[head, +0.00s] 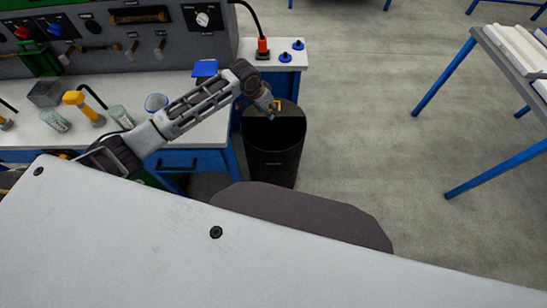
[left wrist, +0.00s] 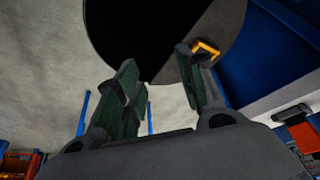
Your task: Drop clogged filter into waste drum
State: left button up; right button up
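The black waste drum (head: 273,160) stands on the floor against the right end of the workbench. Its dark mouth (left wrist: 150,35) fills the top of the left wrist view, with a grey section of its top to the right. My left gripper (head: 271,110) is over the drum top. In the left wrist view its fingers (left wrist: 163,88) are apart with nothing seen between them. A small yellow-edged piece (left wrist: 206,48) shows by the right fingertip; I cannot tell if it is the filter or part of the drum. No clogged filter can be made out. My right gripper is out of view.
The white workbench (head: 135,98) at the left holds a yellow-handled tool (head: 82,105), cups and a blue piece (head: 205,68).

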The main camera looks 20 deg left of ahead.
pick_arm(q)
jog(key=v, duration=0.9)
jog(key=shift+r, duration=0.35)
jog(key=shift+s+f, duration=0.1)
jog(key=shift+s, duration=0.1)
dwell(0.5)
